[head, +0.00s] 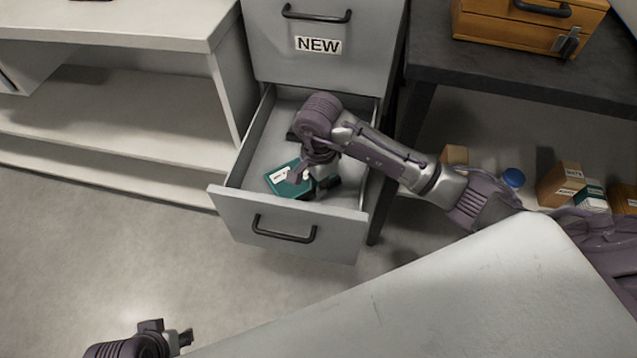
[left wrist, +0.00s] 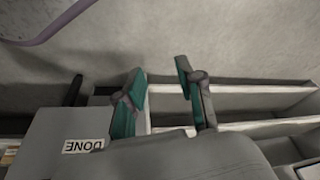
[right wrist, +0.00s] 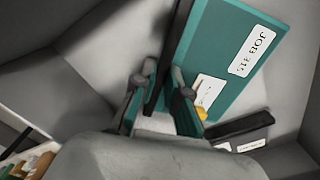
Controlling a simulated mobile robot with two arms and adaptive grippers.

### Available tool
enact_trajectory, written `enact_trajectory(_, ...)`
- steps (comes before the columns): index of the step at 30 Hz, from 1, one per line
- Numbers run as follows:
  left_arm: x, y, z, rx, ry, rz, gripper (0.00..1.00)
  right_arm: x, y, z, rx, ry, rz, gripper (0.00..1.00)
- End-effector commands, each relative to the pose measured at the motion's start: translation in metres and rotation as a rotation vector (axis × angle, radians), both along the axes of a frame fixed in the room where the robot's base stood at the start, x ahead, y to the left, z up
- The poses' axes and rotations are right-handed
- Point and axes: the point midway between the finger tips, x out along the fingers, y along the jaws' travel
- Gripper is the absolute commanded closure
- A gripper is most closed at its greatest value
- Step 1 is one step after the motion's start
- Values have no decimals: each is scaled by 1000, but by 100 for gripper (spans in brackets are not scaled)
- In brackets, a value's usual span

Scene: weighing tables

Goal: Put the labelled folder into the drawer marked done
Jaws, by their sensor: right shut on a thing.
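The teal folder (head: 285,180) with white labels is inside the open lower drawer (head: 345,222), low behind its front. In the right wrist view the folder (right wrist: 222,55) has one label reading JOB 415 and a smaller label partly covered. My right gripper (head: 307,184) reaches down into the drawer and is shut on the folder's edge. My left gripper (head: 168,335) is at the bottom left, outside the drawer. In the left wrist view its fingers (left wrist: 160,85) are apart with nothing between them. That view also shows an upside-down DONE label (left wrist: 83,146) on a grey face.
A closed drawer marked NEW (head: 318,45) is above the open one. A dark labelled object (right wrist: 240,128) lies in the open drawer. White shelves (head: 110,100) stand left, and a dark table (head: 520,80) with boxes beneath stands right. The floor in front is clear.

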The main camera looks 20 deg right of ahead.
Motion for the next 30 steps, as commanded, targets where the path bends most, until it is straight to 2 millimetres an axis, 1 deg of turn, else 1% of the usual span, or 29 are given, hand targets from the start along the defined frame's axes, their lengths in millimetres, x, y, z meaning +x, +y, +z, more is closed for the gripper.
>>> enact_trajectory(1, 0, 0, 1, 0, -2, 0, 63, 0, 0, -1, 0, -1, 0, 100)
enact_trajectory(2, -1, 0, 3, 0, -2, 0, 63, 0, 0, -1, 0, 0, 0, 86)
enact_trajectory(6, -1, 0, 3, 0, -2, 0, 63, 0, 0, -1, 0, 0, 0, 62)
enact_trajectory(14, 0, 0, 3, 0, -3, 1, 63, 0, 0, -1, 0, 0, 0, 62)
enact_trajectory(18, 1, 0, 4, -2, -9, 1, 63, 0, 0, 4, 0, -1, 0, 62)
enact_trajectory(20, 2, 0, -5, 1, 2, -1, 63, 1, 0, 13, 0, -3, 0, 62)
enact_trajectory(21, 3, -1, -13, 1, 9, -2, 63, 1, -1, 20, -1, -3, 1, 62)
enact_trajectory(23, 5, -1, -21, 0, 14, -2, 63, 1, -1, 33, -1, -4, 1, 62)
enact_trajectory(30, 8, -2, -54, 1, 31, -5, 63, 1, 0, 85, -1, -5, 1, 62)
